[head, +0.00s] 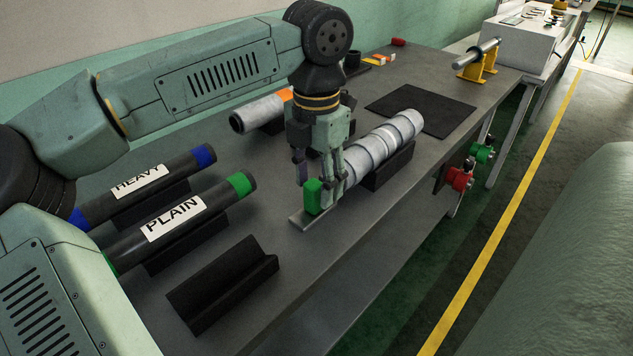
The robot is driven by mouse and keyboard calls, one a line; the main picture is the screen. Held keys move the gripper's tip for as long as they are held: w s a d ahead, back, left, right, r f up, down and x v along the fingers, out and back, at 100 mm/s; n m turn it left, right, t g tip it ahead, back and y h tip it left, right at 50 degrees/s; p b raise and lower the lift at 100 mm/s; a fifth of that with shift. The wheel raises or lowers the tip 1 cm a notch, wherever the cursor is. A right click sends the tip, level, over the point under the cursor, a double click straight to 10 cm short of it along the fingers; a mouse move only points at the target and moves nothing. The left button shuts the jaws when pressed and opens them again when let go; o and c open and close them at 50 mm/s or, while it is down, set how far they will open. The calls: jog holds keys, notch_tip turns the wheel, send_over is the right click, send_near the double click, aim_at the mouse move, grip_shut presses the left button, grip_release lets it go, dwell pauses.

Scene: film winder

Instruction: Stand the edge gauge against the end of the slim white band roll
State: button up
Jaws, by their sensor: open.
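The edge gauge has a green block (313,196) on a flat pale metal foot (303,221). It stands upright on the table, by the near end of a white banded roll (372,148). The roll lies in a black cradle (391,167). My gripper (319,188) points down, open, with one finger on each side of the green block's top. My fingers partly hide the gauge and the roll's near end. I cannot tell whether the gauge touches the roll.
Another pale roll with an orange mark (263,111) lies behind my gripper. Dark rolls labelled HEAVY (120,207) and PLAIN (206,222) lie at left. An empty black cradle (222,285) is in front. A black mat (420,110) lies beyond the banded roll.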

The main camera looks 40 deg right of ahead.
notch_tip(320, 180, up, 11)
dwell(0.3)
dwell(0.6)
